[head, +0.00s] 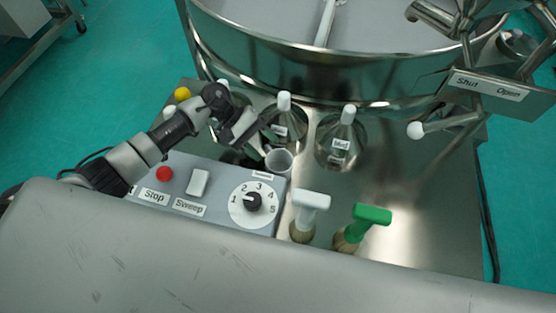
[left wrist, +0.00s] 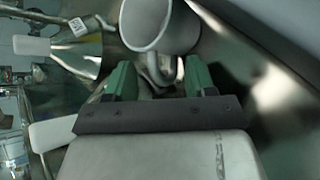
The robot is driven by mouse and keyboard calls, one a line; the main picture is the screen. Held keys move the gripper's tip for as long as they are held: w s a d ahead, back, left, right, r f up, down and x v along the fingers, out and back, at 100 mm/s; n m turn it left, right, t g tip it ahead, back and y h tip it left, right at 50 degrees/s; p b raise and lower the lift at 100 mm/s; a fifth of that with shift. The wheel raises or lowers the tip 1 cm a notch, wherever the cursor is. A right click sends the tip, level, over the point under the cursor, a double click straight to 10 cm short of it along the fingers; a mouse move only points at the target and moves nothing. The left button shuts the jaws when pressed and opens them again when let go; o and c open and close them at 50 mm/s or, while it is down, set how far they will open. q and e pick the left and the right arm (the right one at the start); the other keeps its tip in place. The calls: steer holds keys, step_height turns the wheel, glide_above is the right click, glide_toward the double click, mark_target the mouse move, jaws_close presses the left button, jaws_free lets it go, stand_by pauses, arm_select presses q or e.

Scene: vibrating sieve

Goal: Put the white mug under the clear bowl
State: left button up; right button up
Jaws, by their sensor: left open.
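The white mug (head: 279,161) stands upright on the steel surface behind the control panel, open side up. In the left wrist view the mug (left wrist: 148,24) is close in front of my left gripper (left wrist: 160,78). Its handle sits between the two green fingertips, with visible space on both sides. In the head view my left gripper (head: 262,143) is open beside the mug; the arm hides part of the area to its left. I cannot make out a clear bowl in either view. My right gripper is not in view.
A cone-shaped container labelled "Med" (head: 335,157) stands right of the mug, and another (head: 291,130) behind it. A large steel sieve (head: 300,70) is at the back. A control panel (head: 216,218), a white-handled brush (head: 311,201) and a green-handled brush (head: 372,215) are in front. Steel surface at right is clear.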

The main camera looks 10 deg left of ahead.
arm_select(q)
steer(key=shift+f, duration=0.1)
steer(key=shift+c, duration=0.8)
jaws_close()
